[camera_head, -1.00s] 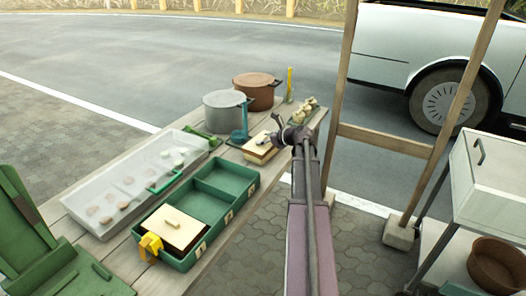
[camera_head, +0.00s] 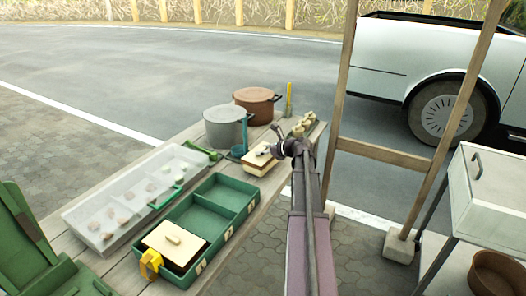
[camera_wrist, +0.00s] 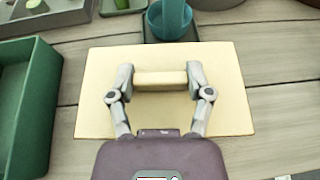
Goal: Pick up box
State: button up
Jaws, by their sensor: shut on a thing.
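A flat cream box or lid (camera_head: 258,164) with a bar handle lies near the back right of the wooden table. In the wrist view its pale top (camera_wrist: 230,85) fills the middle. My gripper (camera_wrist: 160,80) is shut on the handle (camera_wrist: 160,78), one finger at each end. In the head view my gripper (camera_head: 277,138) is partly hidden by my arm. Whether the cream piece touches the table is hard to tell. A green compartment box (camera_head: 243,220) stands nearer, with a similar cream lid (camera_head: 160,248) over its near compartment.
A grey pot (camera_head: 225,132) and a brown pot (camera_head: 256,106) stand behind. A teal cup (camera_wrist: 155,25) is just beyond the cream piece. A clear tray (camera_head: 90,225) lies left. A wooden frame (camera_head: 385,150) and white cart (camera_head: 490,190) stand right.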

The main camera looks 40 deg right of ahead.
jog(key=shift+r+p, duration=3.7)
jog(key=shift+r, duration=0.35)
notch_tip(320, 180, up, 9)
jog(key=p, duration=0.9)
jog(key=shift+r, duration=0.2)
jog(key=shift+f, duration=0.15)
jog(key=shift+n+y, duration=0.4)
jog(key=f+b, duration=0.5)
jog(key=f, duration=0.1)
jog(key=d+f+b, duration=0.1)
jog(key=f+b, duration=0.1)
jog(key=b, duration=0.1)
jog(key=shift+f+b, duration=0.35)
jog(key=shift+f, duration=0.05)
jog(key=shift+f, duration=0.1)
notch_tip(320, 180, down, 6)
jog(key=b, duration=0.6)
jog(key=shift+f+b, duration=1.9)
jog(key=shift+b, duration=0.1)
